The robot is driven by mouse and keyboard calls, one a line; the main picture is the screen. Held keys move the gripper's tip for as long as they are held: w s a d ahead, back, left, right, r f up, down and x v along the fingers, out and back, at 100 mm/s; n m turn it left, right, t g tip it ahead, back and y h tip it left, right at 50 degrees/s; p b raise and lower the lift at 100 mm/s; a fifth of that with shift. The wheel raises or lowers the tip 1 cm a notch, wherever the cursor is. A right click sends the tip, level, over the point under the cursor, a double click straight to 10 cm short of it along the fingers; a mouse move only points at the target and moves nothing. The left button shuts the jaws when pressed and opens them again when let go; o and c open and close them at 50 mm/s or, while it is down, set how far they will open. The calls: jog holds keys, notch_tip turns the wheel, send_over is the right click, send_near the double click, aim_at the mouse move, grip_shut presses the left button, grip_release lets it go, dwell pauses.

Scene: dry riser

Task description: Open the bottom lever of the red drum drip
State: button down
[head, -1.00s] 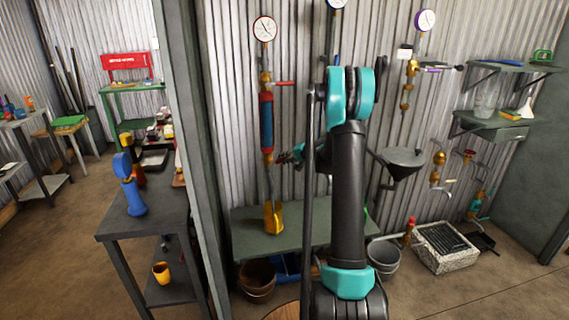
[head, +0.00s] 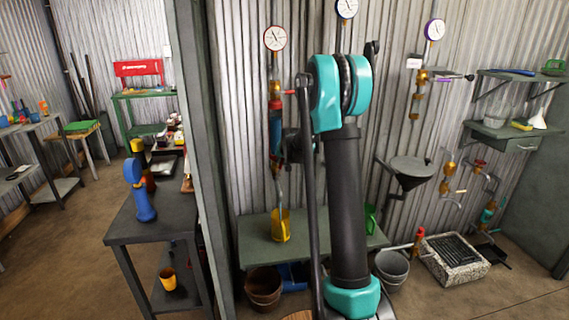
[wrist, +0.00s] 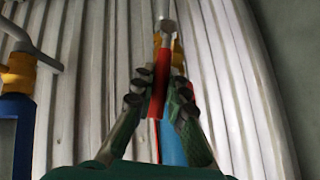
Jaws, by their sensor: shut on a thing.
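The red drum drip is the riser under the red-rimmed gauge (head: 275,38). It has a red and blue cylinder (head: 275,130) and an upper red lever (head: 290,92) pointing right. In the wrist view my gripper (wrist: 159,85) is shut on a red lever (wrist: 157,95), which lies between its fingers. A brass valve (wrist: 170,45) and a silver pipe end are just past the fingertips, and a blue cylinder (wrist: 173,150) shows behind the lever. In the head view my gripper is at the cylinder's lower end, and my arm largely hides it and the bottom lever.
A yellow jug (head: 281,226) stands below the drip's outlet on the green bench (head: 256,238). A brown bucket (head: 264,285) is under the bench. A grey funnel (head: 411,168) sticks out to the right. A grey post (head: 205,150) stands close on the left.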

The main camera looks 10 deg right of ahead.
jog(key=shift+a, duration=0.2)
dwell(0.5)
jog(key=c, duration=1.5)
grip_release()
jog(key=v, duration=1.2)
jog(key=shift+a, duration=0.25)
jog(key=shift+s, duration=0.1)
jog(key=s+f+n+g, duration=0.1)
jog(key=s+f, duration=0.4)
jog(key=s, duration=0.9)
jog(key=s+f+n+g, duration=0.1)
jog(key=s+f, duration=0.4)
jog(key=s, duration=0.8)
jog(key=s+f+n+g, duration=0.1)
jog(key=s+f, duration=0.4)
jog(key=s, duration=0.9)
jog(key=shift+s+f+g, duration=0.25)
jog(key=shift+s+g, duration=0.05)
jog(key=shift+g, duration=0.5)
